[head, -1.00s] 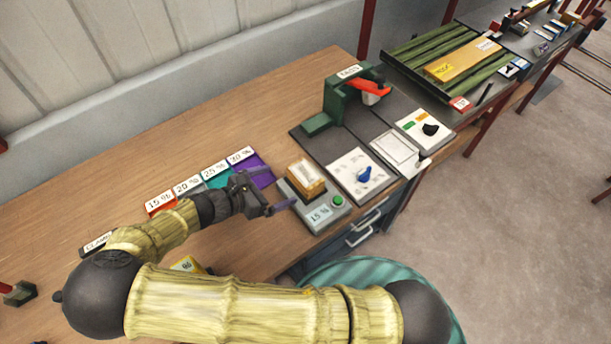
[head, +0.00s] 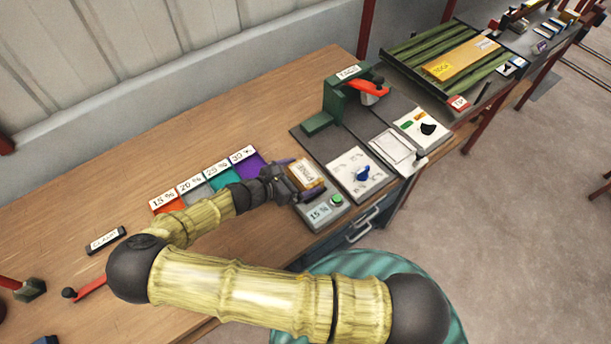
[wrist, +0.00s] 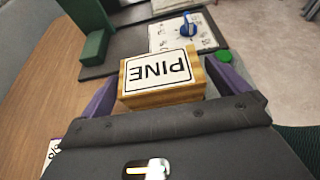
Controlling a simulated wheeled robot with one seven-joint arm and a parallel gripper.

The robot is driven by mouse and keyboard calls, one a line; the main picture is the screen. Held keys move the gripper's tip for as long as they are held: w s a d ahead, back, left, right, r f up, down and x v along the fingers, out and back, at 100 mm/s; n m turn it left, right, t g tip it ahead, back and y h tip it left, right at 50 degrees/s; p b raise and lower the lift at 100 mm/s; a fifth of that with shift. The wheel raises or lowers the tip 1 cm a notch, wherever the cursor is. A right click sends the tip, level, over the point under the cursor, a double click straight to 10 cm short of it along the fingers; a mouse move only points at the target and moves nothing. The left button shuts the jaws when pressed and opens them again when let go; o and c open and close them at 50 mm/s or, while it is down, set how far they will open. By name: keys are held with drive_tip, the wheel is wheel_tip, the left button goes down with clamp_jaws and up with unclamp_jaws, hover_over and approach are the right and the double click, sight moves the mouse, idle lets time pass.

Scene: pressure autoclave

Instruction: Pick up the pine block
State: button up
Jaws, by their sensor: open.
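The pine block (wrist: 164,92) is a small wooden block with a white label reading PINE, close in front of my gripper in the wrist view. In the head view the block (head: 306,176) sits on a grey device (head: 317,212) with a 15 % display and a green button. My gripper (head: 300,178) is open, with one purple finger on each side of the block. In the wrist view the fingers (wrist: 167,90) flank the block; whether they touch it I cannot tell. The block's underside is hidden.
Coloured percentage pads (head: 224,180) lie left of the device. A dial panel (head: 358,174) is just right of it. A green press with a red lever (head: 334,104) stands behind. A CLAMP label (head: 106,240) lies on bare wooden table at left.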

sight(310, 172)
drive_tip(key=p+x, duration=0.1)
drive_tip(key=x, duration=0.3)
drive_tip(key=shift+w+p, duration=0.2)
drive_tip(key=shift+p, duration=0.2)
drive_tip(key=shift+c, duration=0.4)
drive_tip(key=c, duration=0.7)
